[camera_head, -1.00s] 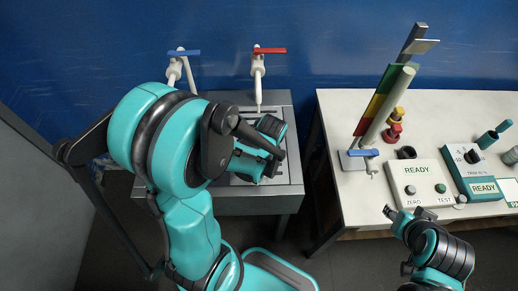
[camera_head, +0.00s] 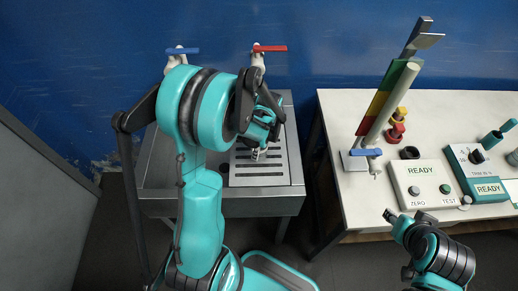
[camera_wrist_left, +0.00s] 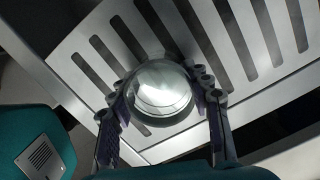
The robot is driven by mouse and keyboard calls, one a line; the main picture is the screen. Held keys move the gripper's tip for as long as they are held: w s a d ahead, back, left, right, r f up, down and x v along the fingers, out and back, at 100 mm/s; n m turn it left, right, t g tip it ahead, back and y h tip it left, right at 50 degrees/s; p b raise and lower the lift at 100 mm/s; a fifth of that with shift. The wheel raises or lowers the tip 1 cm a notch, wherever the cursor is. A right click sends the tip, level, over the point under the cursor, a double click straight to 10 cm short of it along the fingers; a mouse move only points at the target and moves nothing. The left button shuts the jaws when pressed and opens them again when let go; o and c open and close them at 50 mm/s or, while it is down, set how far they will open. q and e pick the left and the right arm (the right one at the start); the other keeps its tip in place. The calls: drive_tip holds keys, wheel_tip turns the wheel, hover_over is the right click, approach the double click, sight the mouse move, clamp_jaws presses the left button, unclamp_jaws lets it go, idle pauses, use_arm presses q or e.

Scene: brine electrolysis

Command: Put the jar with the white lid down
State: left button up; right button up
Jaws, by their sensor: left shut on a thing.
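The jar (camera_wrist_left: 162,88) shows in the left wrist view as a round, pale, glassy shape seen from above, between the two fingers of my left gripper (camera_wrist_left: 165,108). I cannot make out a white lid clearly. In the head view the left gripper (camera_head: 262,143) is over the slotted metal drainboard, with a small pale part of the jar (camera_head: 258,154) showing below it. The gripper is shut on the jar. Whether its base touches the slotted plate (camera_head: 258,180) is hidden. My right gripper (camera_head: 405,218) is by the bench's front edge; its jaw opening is unclear.
A blue-handled tap (camera_head: 181,50) and a red-handled tap (camera_head: 270,48) stand behind the sink unit. The drainboard's front slots are clear.

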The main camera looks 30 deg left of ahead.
use_arm(q)
drive_tip(key=shift+s, duration=0.1)
drive_tip(key=shift+f, duration=0.15)
drive_tip(key=o, duration=1.4)
drive_tip(key=shift+r, duration=0.5)
wheel_tip(320, 180, up, 11)
drive_tip(key=d+p, duration=0.1)
drive_tip(key=p, duration=0.2)
drive_tip(key=s+d+r+n+t, duration=0.2)
drive_tip(key=s+d+r+n, duration=0.1)
drive_tip(key=n, duration=0.2)
drive_tip(key=s+d+r+n+t+h, duration=0.1)
drive_tip(key=s+d+r+n+t, duration=0.2)
drive_tip(key=s+n, duration=0.1)
drive_tip(key=s+d+r+n+t, duration=0.2)
drive_tip(key=s+d+r+n, duration=0.1)
drive_tip(key=n, duration=0.4)
drive_tip(key=shift+s+d+r, duration=0.1)
drive_tip(key=shift+s+d, duration=0.2)
drive_tip(key=shift+s, duration=0.2)
